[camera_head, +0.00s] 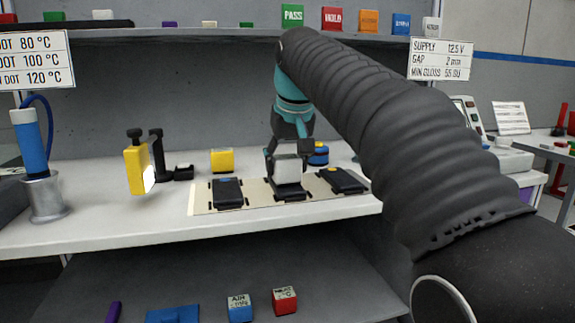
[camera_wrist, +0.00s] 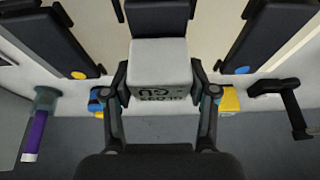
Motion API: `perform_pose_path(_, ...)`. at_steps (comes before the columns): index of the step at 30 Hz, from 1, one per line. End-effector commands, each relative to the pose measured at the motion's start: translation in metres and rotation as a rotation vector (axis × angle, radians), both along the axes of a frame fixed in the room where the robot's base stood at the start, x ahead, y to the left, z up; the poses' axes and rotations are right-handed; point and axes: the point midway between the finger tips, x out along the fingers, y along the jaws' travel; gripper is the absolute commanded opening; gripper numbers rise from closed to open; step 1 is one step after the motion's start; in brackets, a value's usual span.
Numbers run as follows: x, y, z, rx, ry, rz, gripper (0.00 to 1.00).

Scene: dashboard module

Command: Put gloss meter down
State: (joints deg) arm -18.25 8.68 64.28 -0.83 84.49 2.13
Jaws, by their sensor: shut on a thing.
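The gloss meter (camera_head: 288,168) is a small pale grey block with dark markings. My gripper (camera_head: 288,157) is shut on it from both sides, above the middle black module (camera_head: 290,190) on the beige mat. In the wrist view the gloss meter (camera_wrist: 160,70) sits upright between the two fingers of my gripper (camera_wrist: 159,82), with lettering on its near face. The middle module (camera_wrist: 158,18) extends behind it. I cannot tell whether the meter's underside touches the module.
Black modules lie left (camera_head: 228,193) and right (camera_head: 343,181) on the mat (camera_head: 203,200). Left of it are a yellow block (camera_head: 222,160), a black stand (camera_head: 157,155) and a yellow lamp (camera_head: 137,168). A blue-yellow round item (camera_head: 318,154) stands behind. The bench front (camera_head: 120,225) is clear.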

Motion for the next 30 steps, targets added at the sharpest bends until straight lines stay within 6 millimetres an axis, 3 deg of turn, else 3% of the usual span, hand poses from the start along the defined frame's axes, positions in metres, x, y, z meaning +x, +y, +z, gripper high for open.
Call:
perform_pose_path(8,0.0,0.0,-0.002,0.0,-0.001,0.0,0.17)
perform_pose_path(9,0.0,0.0,-0.002,0.0,0.0,0.0,0.63)
perform_pose_path(12,0.0,0.0,-0.002,0.0,0.0,0.0,0.83)
perform_pose_path(23,0.0,0.0,0.001,0.0,0.0,0.0,0.83)
perform_pose_path(30,-0.011,-0.003,0.032,0.001,-0.004,0.0,0.83)
